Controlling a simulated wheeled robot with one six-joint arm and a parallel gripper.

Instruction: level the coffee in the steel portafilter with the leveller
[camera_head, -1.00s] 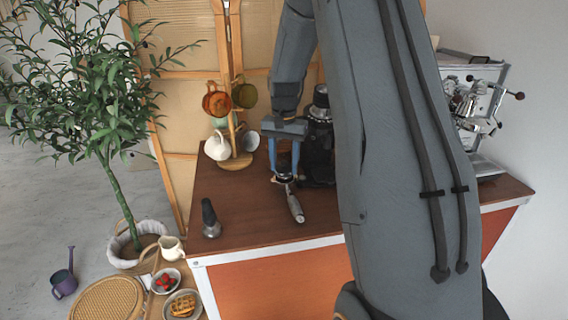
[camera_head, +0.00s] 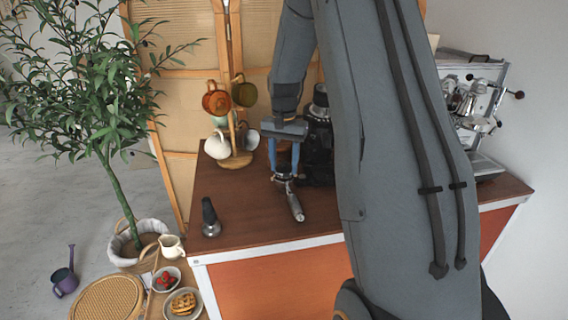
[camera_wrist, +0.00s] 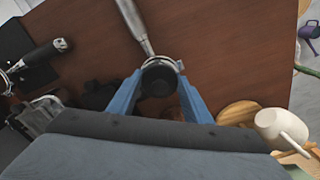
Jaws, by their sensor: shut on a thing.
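The steel portafilter (camera_head: 296,207) lies on the brown counter, its metal handle pointing toward the front edge in the head view. In the wrist view its handle (camera_wrist: 134,24) points away from my gripper. My gripper (camera_head: 285,172) is over the basket end, with its blue fingers (camera_wrist: 157,88) closed on the sides of the dark round leveller (camera_wrist: 158,80). The leveller sits at the basket's top, inside or against the rim; I cannot tell how deep. It hides the coffee.
A tamper (camera_head: 210,218) stands at the counter's left front. A mug tree (camera_head: 235,160) is behind it and a black grinder (camera_head: 319,150) is close to my gripper's right. A dark-handled portafilter (camera_wrist: 42,54) shows in the wrist view. The espresso machine (camera_head: 480,110) is far right.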

